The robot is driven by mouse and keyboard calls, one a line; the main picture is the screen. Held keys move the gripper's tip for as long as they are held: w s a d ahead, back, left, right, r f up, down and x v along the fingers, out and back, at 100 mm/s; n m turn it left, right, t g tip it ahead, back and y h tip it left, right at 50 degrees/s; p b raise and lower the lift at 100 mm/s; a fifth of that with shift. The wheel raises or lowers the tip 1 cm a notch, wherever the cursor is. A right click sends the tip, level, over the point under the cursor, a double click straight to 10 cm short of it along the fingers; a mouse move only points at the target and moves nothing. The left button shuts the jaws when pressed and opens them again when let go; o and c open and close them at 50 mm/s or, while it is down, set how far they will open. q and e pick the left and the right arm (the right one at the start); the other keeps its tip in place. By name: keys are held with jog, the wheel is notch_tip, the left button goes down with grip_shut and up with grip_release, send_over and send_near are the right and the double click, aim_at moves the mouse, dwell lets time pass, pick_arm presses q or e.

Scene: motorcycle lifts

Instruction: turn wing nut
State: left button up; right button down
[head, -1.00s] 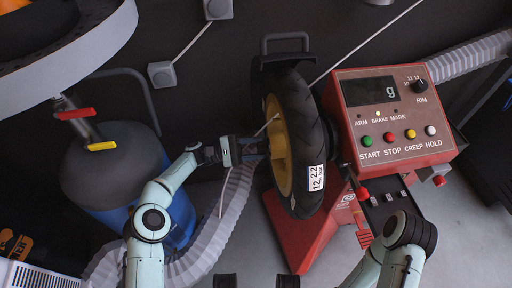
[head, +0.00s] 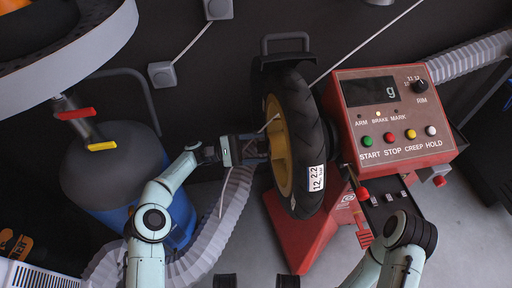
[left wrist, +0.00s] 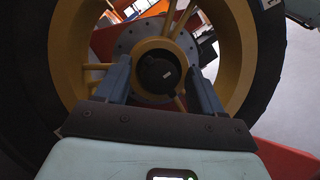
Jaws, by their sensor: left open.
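The wheel (head: 299,140), a black tyre on a yellow rim, is mounted on the red balancer. My left gripper (head: 262,148) reaches in from the left to the hub side of the rim. In the left wrist view its two grey-blue fingers (left wrist: 162,82) are spread, one on each side of the hub. Between and beyond them is a dark round piece (left wrist: 159,72) with a small pale mark at the hub's centre, which may be the wing nut; I cannot make out wings. Contact with the fingers cannot be told. My right arm shows at the lower right, its gripper out of view.
The red balancer panel (head: 390,115) with coloured buttons stands right of the wheel. A blue drum with a dark top (head: 110,175) stands left of my left arm. A pale ribbed hose (head: 235,200) runs below the gripper. A white curved rim (head: 70,55) hangs at upper left.

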pick_arm(q)
notch_tip(320, 180, up, 20)
jog(key=p, duration=0.4)
pick_arm(e)
jog(key=w+a+r+t, duration=0.1)
jog(key=w+r+t, duration=0.2)
jog(key=w+r, duration=0.2)
jog(key=w, duration=0.3)
jog(key=shift+n, duration=0.3)
pick_arm(q)
jog(key=shift+f, duration=0.15)
pick_arm(e)
jog(key=shift+w, duration=0.1)
